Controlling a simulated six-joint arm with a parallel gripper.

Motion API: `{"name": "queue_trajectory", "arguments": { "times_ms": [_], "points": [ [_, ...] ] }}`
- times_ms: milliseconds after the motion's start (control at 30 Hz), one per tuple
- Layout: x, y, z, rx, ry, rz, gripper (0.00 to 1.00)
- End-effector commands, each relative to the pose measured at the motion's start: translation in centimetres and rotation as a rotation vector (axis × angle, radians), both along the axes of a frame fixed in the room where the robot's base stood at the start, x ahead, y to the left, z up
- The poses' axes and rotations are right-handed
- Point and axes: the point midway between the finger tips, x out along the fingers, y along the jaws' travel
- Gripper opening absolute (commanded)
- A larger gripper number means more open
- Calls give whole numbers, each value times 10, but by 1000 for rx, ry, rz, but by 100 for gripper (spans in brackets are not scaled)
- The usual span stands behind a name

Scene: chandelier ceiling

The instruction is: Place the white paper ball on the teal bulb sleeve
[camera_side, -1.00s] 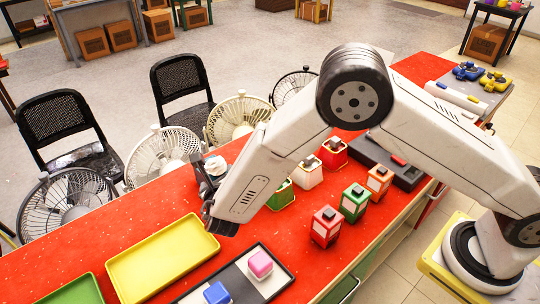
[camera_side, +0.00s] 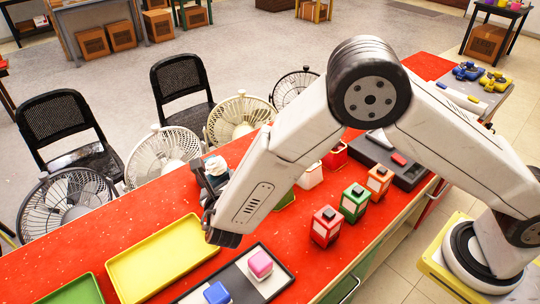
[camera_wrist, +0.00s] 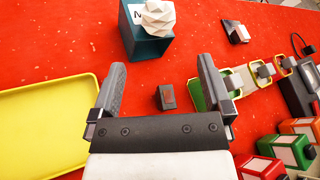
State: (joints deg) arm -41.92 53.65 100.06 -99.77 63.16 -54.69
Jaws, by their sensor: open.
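The teal bulb sleeve (camera_wrist: 150,45) is a box with a white label, at the top of the wrist view. The white paper ball (camera_wrist: 158,18), faceted, rests on its top. In the side view the ball (camera_side: 215,165) shows at the table's far edge, above the sleeve, which is partly hidden by my gripper. My gripper (camera_wrist: 162,75) is open and empty. Its fingers are apart from the ball and point toward the sleeve, short of it in the wrist view.
A small dark block (camera_wrist: 166,97) lies between the fingers in the wrist view. A yellow tray (camera_side: 160,258) lies to the left. Several coloured lidded boxes stand to the right, including a red one (camera_side: 325,228). Fans and chairs stand beyond the table's far edge.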

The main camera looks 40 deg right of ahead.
Motion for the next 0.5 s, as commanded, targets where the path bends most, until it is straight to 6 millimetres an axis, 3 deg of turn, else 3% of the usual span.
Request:
{"name": "queue_trajectory", "arguments": {
  "times_ms": [233,500],
  "points": [
    [-6,-36,5,121,28,-150,100],
    [-43,-117,14,479,51,-595,100]
  ]
}}
